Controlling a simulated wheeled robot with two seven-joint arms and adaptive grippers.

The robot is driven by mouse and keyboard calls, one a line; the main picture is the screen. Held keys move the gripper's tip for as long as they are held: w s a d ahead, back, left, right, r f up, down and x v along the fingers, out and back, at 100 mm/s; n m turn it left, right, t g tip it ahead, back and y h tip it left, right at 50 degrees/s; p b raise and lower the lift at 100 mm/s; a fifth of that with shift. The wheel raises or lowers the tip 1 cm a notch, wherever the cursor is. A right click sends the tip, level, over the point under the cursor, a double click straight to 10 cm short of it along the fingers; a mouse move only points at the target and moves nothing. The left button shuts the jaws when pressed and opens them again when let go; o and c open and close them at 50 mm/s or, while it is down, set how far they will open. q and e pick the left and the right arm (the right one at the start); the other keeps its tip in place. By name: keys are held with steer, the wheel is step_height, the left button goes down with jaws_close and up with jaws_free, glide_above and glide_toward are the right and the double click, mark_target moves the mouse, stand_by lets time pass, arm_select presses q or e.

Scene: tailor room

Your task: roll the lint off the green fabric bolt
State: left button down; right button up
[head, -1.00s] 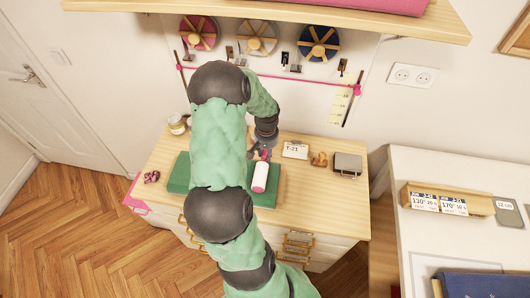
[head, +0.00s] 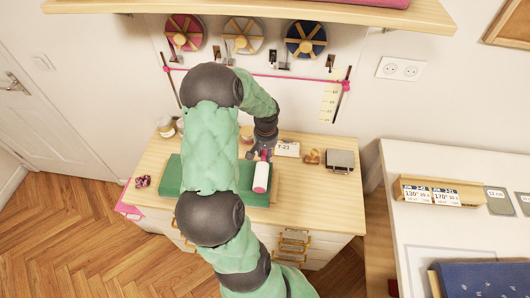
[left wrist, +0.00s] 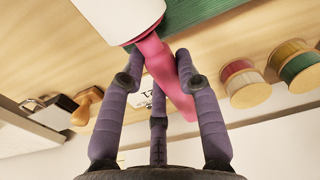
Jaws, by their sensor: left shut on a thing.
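The green fabric bolt (head: 172,175) lies on the wooden dresser top, partly hidden behind my left arm. My left gripper (head: 262,153) is shut on the pink handle of the lint roller. The white roller head (head: 262,177) is over the right part of the bolt; I cannot tell whether it touches. In the left wrist view, the fingers (left wrist: 160,85) close around the pink handle (left wrist: 165,65), with the white roller (left wrist: 118,18) beyond them and the green bolt (left wrist: 205,10) beside it. My right gripper is not in view.
On the dresser (head: 325,200) stand a label card (head: 288,149), a wooden stamp (head: 312,157) and a dark box (head: 341,161) to the right. A maroon scrunchie (head: 142,181) lies at the left. Spools (left wrist: 245,88) stand behind the bolt. A shelf (head: 250,10) hangs above.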

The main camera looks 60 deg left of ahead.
arm_select(q)
steer(key=shift+r+p, duration=2.35)
steer(key=shift+r, duration=1.15)
steer(key=shift+s+d+b, duration=0.1)
steer(key=shift+s+d, duration=0.95)
steer(key=shift+d, duration=0.25)
steer(key=shift+s+d+b, duration=0.15)
steer(key=shift+s+d, duration=0.9)
steer(key=shift+d, duration=0.25)
steer(key=shift+s+d+b, duration=0.1)
steer(key=shift+s+d, duration=0.95)
steer(key=shift+d, duration=0.25)
